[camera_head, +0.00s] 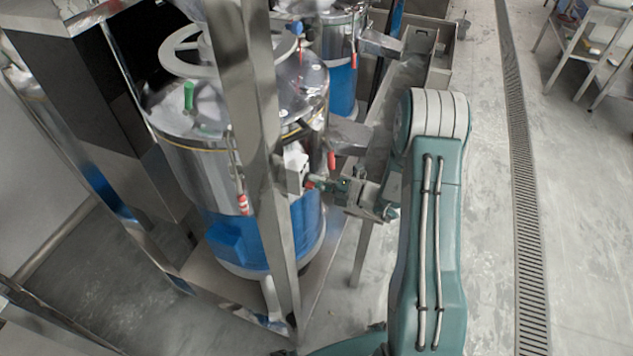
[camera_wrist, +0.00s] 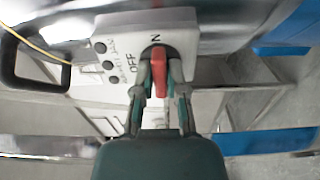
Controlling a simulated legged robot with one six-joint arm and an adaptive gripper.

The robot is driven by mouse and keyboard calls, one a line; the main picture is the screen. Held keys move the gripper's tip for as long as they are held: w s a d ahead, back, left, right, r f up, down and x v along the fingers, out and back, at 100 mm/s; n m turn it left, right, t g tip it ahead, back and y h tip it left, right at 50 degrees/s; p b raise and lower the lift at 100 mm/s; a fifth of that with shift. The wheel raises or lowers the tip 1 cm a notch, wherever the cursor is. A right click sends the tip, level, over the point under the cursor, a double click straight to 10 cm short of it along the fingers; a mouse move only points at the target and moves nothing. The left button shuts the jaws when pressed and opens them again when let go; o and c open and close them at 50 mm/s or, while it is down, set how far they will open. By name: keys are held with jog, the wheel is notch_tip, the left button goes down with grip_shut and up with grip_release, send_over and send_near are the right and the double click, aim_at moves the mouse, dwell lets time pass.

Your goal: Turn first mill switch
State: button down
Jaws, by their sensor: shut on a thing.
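The first mill (camera_head: 190,170) is a steel drum with a blue lower body and a white handwheel on top, at the left of the head view. Its switch box (camera_head: 295,168) is a small pale box by the steel post. In the wrist view the switch box (camera_wrist: 120,55) shows a red switch knob (camera_wrist: 158,70) with "OFF" and "N" lettering around it. My gripper (camera_wrist: 159,90) has its two fingers on either side of the red knob, shut on it. It also shows in the head view (camera_head: 318,182), reaching in from the right. The knob's lower end is partly hidden between the fingers.
A steel post (camera_head: 250,150) stands close left of the switch box. A second mill (camera_head: 340,60) stands behind. A metal trough (camera_head: 385,100) runs beside the mills. The floor right of my arm is clear around the drain grate (camera_head: 520,170).

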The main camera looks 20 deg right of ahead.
jog(key=shift+w+d, duration=0.1)
jog(key=shift+w, duration=0.1)
jog(key=c, duration=0.7)
grip_release()
jog(key=shift+w+f, duration=0.1)
jog(key=v, duration=1.2)
